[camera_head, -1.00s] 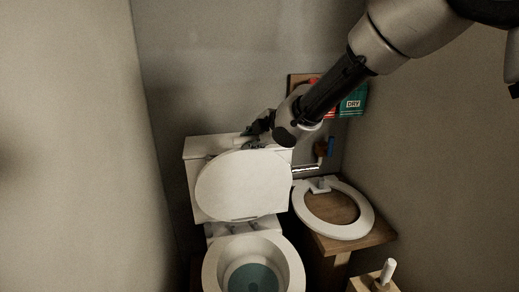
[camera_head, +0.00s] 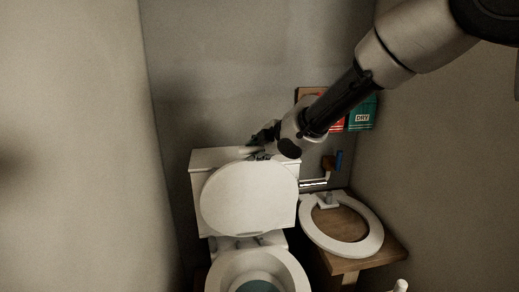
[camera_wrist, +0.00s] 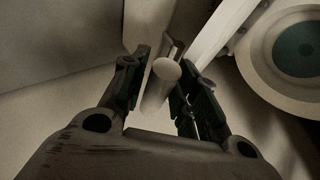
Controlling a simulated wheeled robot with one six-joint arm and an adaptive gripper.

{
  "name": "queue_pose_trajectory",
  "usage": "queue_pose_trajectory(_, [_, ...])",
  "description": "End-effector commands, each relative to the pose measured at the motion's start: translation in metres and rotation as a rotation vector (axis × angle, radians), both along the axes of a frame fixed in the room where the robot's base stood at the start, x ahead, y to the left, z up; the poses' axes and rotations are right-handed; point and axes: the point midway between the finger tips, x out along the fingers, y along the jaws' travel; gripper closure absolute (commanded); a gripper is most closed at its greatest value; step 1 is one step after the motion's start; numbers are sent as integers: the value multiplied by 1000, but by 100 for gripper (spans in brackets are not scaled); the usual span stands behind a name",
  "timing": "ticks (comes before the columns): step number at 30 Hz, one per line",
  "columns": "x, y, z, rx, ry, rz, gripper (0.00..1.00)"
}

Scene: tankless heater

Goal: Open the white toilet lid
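The white toilet lid (camera_head: 249,198) stands raised, leaning back against the white tank (camera_head: 207,160). The open bowl (camera_head: 224,270) shows below it; the bowl also appears at the right of the wrist view (camera_wrist: 253,66). My gripper (camera_head: 257,146) is at the tank's top, just above the lid's upper edge. In the wrist view my gripper (camera_wrist: 163,78) has its two fingers apart. A pale rounded cylinder (camera_wrist: 167,70) shows between the fingers; I cannot tell what it is or whether they touch it. A white slanted edge, probably the lid's (camera_wrist: 228,32), passes beside the right finger.
A loose white toilet seat (camera_head: 368,244) lies on a wooden stand (camera_head: 396,254) to the right. Red (camera_head: 337,124) and green (camera_head: 362,112) packages are on the back wall behind my arm. Walls stand close on both sides.

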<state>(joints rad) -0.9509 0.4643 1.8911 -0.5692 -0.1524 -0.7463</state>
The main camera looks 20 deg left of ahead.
Motion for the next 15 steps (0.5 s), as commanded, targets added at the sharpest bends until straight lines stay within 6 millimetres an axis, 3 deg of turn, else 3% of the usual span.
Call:
queue_pose_trajectory(5, [-7, -14, 13, 1, -1, -1, 70])
queue_pose_trajectory(15, [-36, -65, 57, 2, -3, 0, 70])
